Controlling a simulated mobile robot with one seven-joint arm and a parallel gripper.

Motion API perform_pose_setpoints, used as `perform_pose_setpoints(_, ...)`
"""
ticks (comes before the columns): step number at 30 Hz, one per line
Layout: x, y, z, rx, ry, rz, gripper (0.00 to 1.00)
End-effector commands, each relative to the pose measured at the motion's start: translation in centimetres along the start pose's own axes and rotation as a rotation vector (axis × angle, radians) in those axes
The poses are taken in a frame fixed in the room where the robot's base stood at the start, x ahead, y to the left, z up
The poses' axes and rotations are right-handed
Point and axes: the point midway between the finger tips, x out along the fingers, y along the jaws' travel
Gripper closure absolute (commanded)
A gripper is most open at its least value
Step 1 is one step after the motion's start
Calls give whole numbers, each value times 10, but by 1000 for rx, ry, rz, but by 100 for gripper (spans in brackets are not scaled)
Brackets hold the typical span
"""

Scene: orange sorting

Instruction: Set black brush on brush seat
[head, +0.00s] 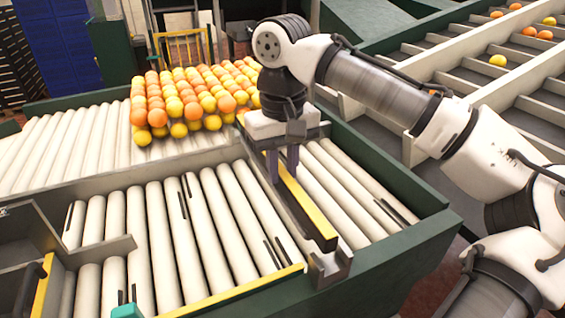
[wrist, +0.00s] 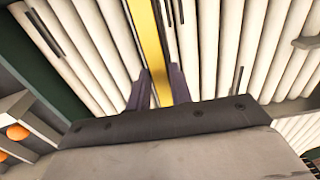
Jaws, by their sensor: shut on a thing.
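The black brush (head: 303,204) is a long bar with a yellow top and a dark side and end. It lies lengthwise along the grey metal brush seat (head: 331,266), whose bracket end shows below the brush's near end. I cannot tell whether the brush rests fully on the seat. My gripper (head: 282,165) points down and is shut on the brush, one finger on each side. In the wrist view, the brush (wrist: 154,45) shows as a yellow strip running between the fingers of my gripper (wrist: 158,90). Its far part is partly hidden behind my gripper.
White conveyor rollers (head: 190,230) lie on both sides of the brush. Many oranges and yellow fruit (head: 190,95) are piled behind my gripper. A green frame wall (head: 400,250) bounds the conveyor on the right. Sorting lanes (head: 470,70) with a few fruits are at the upper right.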

Motion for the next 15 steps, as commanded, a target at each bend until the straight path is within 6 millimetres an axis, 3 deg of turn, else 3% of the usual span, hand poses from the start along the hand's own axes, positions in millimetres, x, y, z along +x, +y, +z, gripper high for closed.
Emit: perform_pose_setpoints(15,6,0,0,0,1,0,100)
